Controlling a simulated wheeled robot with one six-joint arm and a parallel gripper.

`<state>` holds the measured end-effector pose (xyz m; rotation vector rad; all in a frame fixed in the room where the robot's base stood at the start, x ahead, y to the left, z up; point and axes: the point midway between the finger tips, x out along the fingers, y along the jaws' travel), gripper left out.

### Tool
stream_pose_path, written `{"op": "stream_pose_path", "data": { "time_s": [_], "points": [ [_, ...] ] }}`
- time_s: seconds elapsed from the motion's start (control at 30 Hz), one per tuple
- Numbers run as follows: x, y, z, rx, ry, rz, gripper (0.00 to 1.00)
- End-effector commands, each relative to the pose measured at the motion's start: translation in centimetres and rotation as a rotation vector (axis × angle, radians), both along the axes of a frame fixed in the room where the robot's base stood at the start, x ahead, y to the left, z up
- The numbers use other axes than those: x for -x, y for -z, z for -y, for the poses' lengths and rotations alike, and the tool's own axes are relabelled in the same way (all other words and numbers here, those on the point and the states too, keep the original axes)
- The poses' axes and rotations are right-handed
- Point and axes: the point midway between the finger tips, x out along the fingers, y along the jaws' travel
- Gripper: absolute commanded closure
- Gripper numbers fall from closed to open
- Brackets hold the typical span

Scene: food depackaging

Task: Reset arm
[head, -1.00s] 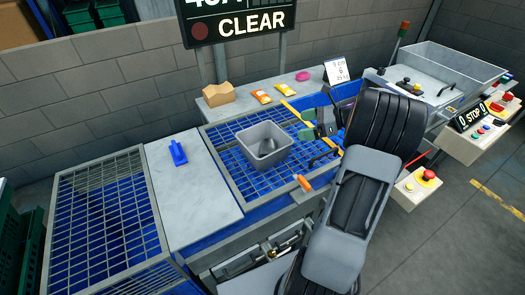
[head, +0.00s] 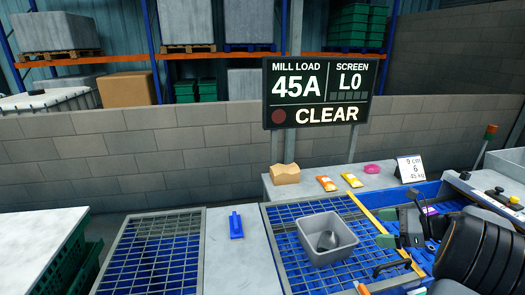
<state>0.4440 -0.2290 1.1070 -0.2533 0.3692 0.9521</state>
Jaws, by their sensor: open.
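My gripper (head: 386,228) is at the right of the head view, over the blue grated bench. Its two dark fingers are apart, point left, and hold nothing visible. My black and grey arm reaches in from the lower right corner, and most of it is outside the picture. A grey bin (head: 312,247) stands on the blue grate (head: 282,231) just left of the fingers. A yellow bar (head: 371,213) runs across the grate between the bin and my gripper.
A blue scraper-like tool (head: 236,225) lies on the grey plate (head: 236,262). A tan block (head: 285,174), orange packet (head: 327,184), yellow packet (head: 352,181) and pink item (head: 372,169) sit on the back ledge. The sign (head: 320,93) reads CLEAR. An empty-looking grate (head: 150,255) is left.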

Motion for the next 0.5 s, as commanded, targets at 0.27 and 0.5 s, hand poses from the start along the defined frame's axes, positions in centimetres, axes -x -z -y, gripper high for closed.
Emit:
{"op": "stream_pose_path", "data": {
  "time_s": [0.27,0.5],
  "points": [
    [5.1,5.7,-3.4,0.534,-0.378,0.045,0.0],
    [9.3,4.8,-10.3,1.043,-0.993,0.238,0.0]
  ]
}}
